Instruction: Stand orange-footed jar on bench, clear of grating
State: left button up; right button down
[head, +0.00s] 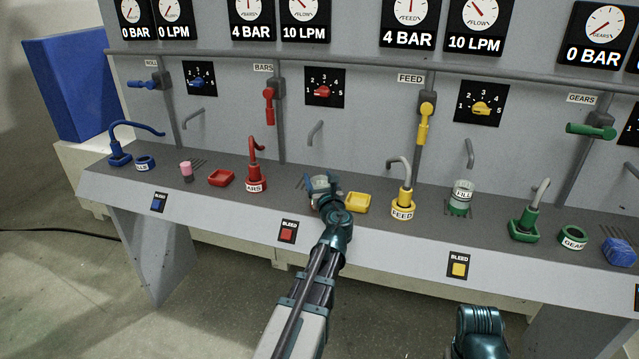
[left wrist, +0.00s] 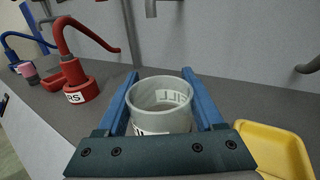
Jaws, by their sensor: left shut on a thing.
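My left gripper (head: 324,190) is shut on a pale, see-through jar (head: 320,183) above the bench (head: 278,184). In the left wrist view the blue fingers (left wrist: 163,82) grip the jar (left wrist: 160,120) from both sides. It is upright, open at the top, looks empty and bears a FILL label. Its foot is hidden, so I cannot see an orange colour. Dark grating slots (head: 301,183) show just left of the jar. I cannot tell whether the jar touches the bench or grating. Only a teal part of my right arm shows; its fingers are out of view.
A yellow tray (head: 357,203) is close right of the jar; a yellow FEED spout (head: 403,200) stands beyond. Left are a red spout (head: 256,175), red tray (head: 221,178) and pink-topped jar (head: 186,171). A green-filled FILL jar (head: 462,196) stands on another grating.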

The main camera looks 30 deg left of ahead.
pick_arm(q)
jog(key=o, duration=1)
jog(key=shift+f, duration=0.15)
jog(key=o, duration=0.5)
jog(key=shift+r, duration=0.25)
jog(key=v, duration=1.2)
jog(key=shift+d, duration=0.1)
